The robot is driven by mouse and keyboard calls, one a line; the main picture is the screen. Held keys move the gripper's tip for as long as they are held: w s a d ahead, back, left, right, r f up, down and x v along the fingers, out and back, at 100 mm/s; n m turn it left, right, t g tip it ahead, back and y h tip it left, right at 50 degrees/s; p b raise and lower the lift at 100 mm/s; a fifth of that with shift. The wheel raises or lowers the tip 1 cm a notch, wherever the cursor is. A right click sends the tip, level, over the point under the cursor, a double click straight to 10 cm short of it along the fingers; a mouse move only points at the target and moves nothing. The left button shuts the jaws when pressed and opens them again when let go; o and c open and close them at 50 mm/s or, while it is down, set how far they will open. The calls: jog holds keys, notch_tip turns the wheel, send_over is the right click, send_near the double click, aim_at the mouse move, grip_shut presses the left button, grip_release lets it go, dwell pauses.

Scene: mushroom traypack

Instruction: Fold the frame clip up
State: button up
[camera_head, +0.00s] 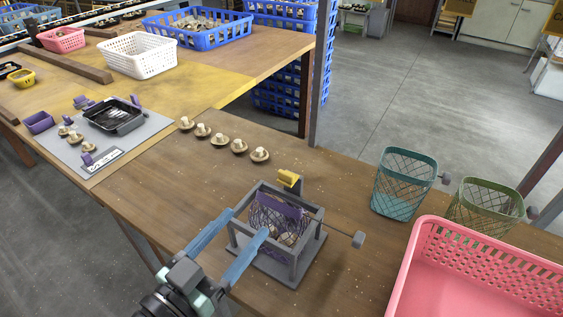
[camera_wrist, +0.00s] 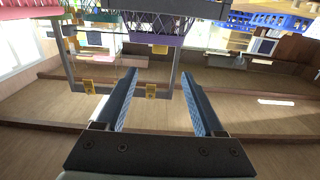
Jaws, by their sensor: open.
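A grey open-sided frame (camera_head: 233,240) stands on the wooden table on a grey base plate. A purple mesh basket (camera_head: 280,203) sits inside it, with mushrooms showing through. A yellow clip (camera_head: 289,178) stands at the frame's far side, on a dark upright piece. My gripper (camera_head: 249,221) has long blue fingers, spread apart, at the frame's near left side. The right fingertip overlaps the frame's near edge in the picture; I cannot tell if it touches. In the wrist view my gripper (camera_wrist: 158,73) is open and empty, with the purple basket (camera_wrist: 155,28) and several small yellow pieces beyond it.
A rod with a grey knob (camera_head: 358,240) sticks out right of the frame. A teal basket (camera_head: 402,185), a green basket (camera_head: 487,207) and a pink crate (camera_head: 480,265) stand at right. Several mushrooms (camera_head: 222,140) lie in a row behind. The table between is mostly clear.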

aim_at(285, 177)
jog(key=x, duration=1.3)
jog(key=shift+s+p, duration=0.1)
jog(key=shift+p, duration=0.3)
jog(key=shift+c, duration=0.3)
grip_shut()
